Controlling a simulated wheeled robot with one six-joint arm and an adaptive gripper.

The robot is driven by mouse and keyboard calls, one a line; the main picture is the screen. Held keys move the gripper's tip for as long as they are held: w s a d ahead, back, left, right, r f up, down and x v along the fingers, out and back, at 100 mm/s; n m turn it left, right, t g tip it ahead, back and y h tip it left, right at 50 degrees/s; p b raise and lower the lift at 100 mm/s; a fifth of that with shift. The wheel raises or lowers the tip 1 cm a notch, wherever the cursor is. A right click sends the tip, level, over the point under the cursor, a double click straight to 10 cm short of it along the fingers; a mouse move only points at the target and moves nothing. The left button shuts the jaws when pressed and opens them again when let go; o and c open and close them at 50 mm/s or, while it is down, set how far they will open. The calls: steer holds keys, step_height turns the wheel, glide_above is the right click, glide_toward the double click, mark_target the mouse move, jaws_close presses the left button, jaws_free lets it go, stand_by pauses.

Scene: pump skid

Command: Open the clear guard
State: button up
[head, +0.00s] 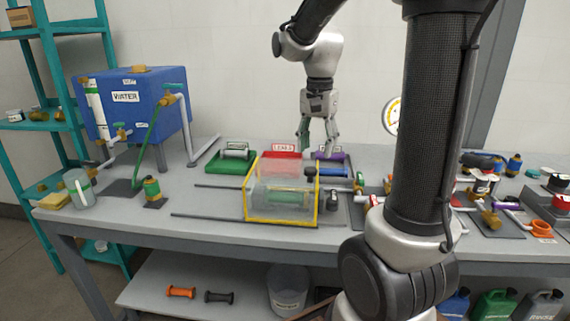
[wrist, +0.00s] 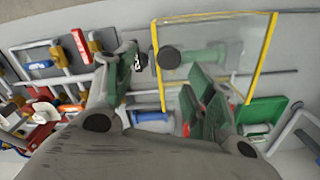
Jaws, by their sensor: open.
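The clear guard (head: 264,212) is a see-through box with yellow edges on the bench in the head view. It stands over a green cylinder (head: 284,199). The guard also shows in the wrist view (wrist: 225,32), with a round black knob (wrist: 169,57) near one yellow edge. In the head view a dark knob (head: 311,171) shows at the guard's back right corner. My gripper (head: 318,150) points down behind and above the guard, open and empty. In the wrist view its spread fingers (wrist: 160,75) are on either side of the knob's position; I cannot tell the height gap.
Thin grey rails (head: 205,216) run left from the guard over clear bench. A blue water tank (head: 150,105) stands left. Pipes and valves crowd the right.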

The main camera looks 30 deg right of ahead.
mark_target(310, 168)
steer(key=shift+w+a+r+m, duration=0.35)
steer(key=shift+w+r+m, duration=0.25)
steer(key=shift+m, duration=0.3)
steer(key=shift+a+m, duration=0.1)
steer(key=shift+m, duration=0.9)
steer(key=shift+f, duration=0.15)
steer(key=shift+m, duration=0.3)
step_height(310, 168, down, 8)
steer(key=shift+s+r, duration=0.1)
steer(key=shift+r, duration=0.15)
jaws_close()
